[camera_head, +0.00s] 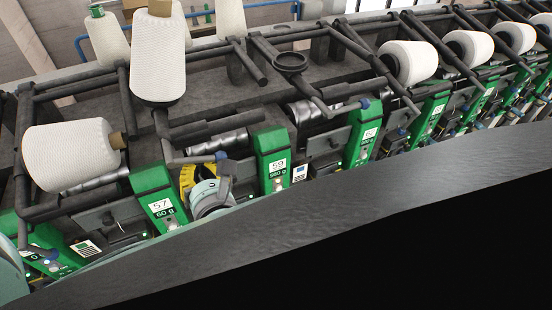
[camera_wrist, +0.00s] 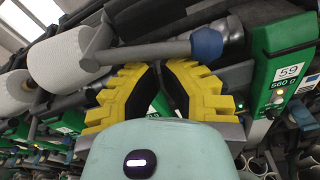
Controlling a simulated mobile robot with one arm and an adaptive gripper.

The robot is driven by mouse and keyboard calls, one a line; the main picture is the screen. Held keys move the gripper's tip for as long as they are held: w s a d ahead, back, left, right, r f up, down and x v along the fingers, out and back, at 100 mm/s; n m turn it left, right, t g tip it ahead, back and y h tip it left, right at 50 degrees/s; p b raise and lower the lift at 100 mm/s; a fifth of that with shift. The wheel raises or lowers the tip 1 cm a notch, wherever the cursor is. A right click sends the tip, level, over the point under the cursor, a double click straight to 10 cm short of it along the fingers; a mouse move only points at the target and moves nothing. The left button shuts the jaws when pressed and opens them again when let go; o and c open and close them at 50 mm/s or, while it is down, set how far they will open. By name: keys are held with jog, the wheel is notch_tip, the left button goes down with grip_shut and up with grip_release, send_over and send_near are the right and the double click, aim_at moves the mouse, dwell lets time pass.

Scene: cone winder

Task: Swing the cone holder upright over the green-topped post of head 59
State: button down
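The post of head 59 (camera_head: 273,160) is green, with a "59" label; in the wrist view its labelled face (camera_wrist: 285,75) is at the right. The cone holder of head 59 (camera_head: 166,135) is a dark arm to the left of the post. It carries a large white cone (camera_head: 158,60), which stands up and back from the post. Its grey bar and blue knob (camera_wrist: 207,43) cross the upper wrist view. My gripper (camera_wrist: 160,66) has yellow ridged fingers with dark pads and a narrow gap between them. The fingertips appear just below the bar; contact is unclear. My wrist partly hides the fingers in the head view.
Further heads and cones run right. Dark rails and bars crowd the space behind the posts.

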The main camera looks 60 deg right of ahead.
jog(key=shift+s+d+r+n, duration=0.2)
jog(key=shift+d+r+n, duration=0.1)
jog(key=shift+r, duration=0.1)
dwell(0.7)
